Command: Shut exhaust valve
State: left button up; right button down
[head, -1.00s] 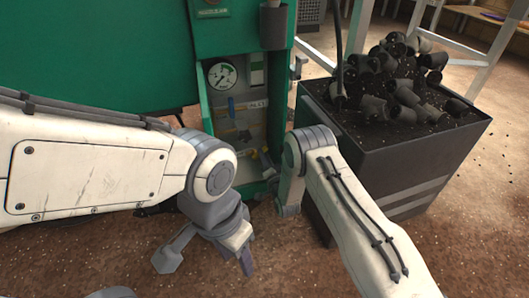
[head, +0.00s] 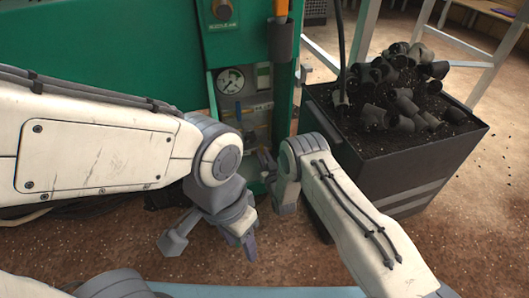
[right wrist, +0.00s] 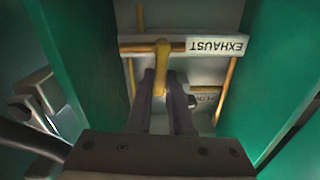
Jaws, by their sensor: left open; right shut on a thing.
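The exhaust valve's yellow lever (right wrist: 161,58) shows in the right wrist view. It crosses a pale bar whose EXHAUST label (right wrist: 217,46) reads upside down. My right gripper (right wrist: 161,100) is shut on the lever, with a dark finger on each side of it. In the head view my right gripper (head: 266,164) reaches into the green machine's open bay, and its fingertips and the lever are too small to make out. My left gripper (head: 212,243) is open and empty, low over the floor in front of the machine.
A pressure gauge (head: 231,80) sits in the bay above the valve panel. Green walls (right wrist: 270,95) flank the bay closely. A dark bin (head: 400,170) heaped with black plugs (head: 405,105) stands to the right of my right arm. The brown floor (head: 300,260) in front is clear.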

jog(key=shift+a+n, duration=0.15)
jog(key=shift+n, duration=0.35)
jog(key=c, duration=0.8)
grip_release()
jog(key=p+v, duration=0.6)
jog(key=v, duration=0.4)
jog(key=shift+s, duration=0.3)
jog(key=shift+s, duration=0.1)
